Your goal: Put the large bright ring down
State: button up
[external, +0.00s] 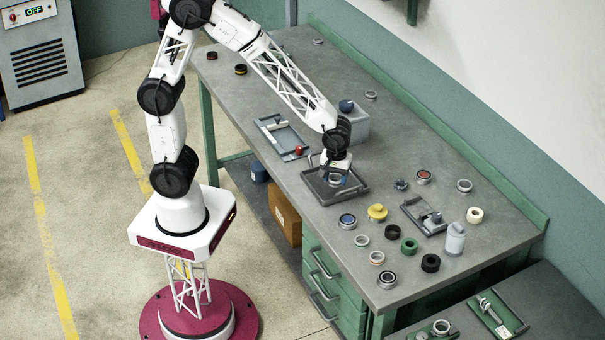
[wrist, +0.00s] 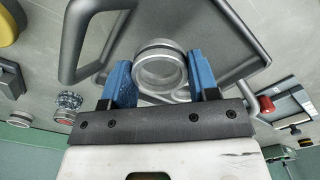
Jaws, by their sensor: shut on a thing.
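My gripper (external: 335,181) is low over a dark grey tray (external: 318,193) with handles, near the middle of the bench. In the wrist view, my gripper's blue fingers (wrist: 161,80) are shut on a large bright ring (wrist: 160,46), one finger on each side. The ring is silvery and its hole faces the camera. The tray (wrist: 225,30) lies behind the ring in that view. Another pale curved edge shows just below the ring, partly hidden by the gripper. I cannot tell whether the held ring touches the tray floor.
A grey box (external: 354,128) stands behind the tray. A fixture with a red knob (external: 299,150) lies to its left. Several loose rings and caps, including a yellow one (external: 377,212) and a green one (external: 409,246), lie to the right. Bare bench shows around the tray.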

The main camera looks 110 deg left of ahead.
aim_at(335, 192)
jog(key=shift+f, duration=1.75)
jog(key=shift+f, duration=0.15)
jog(key=o, duration=0.7)
notch_tip(335, 192, up, 12)
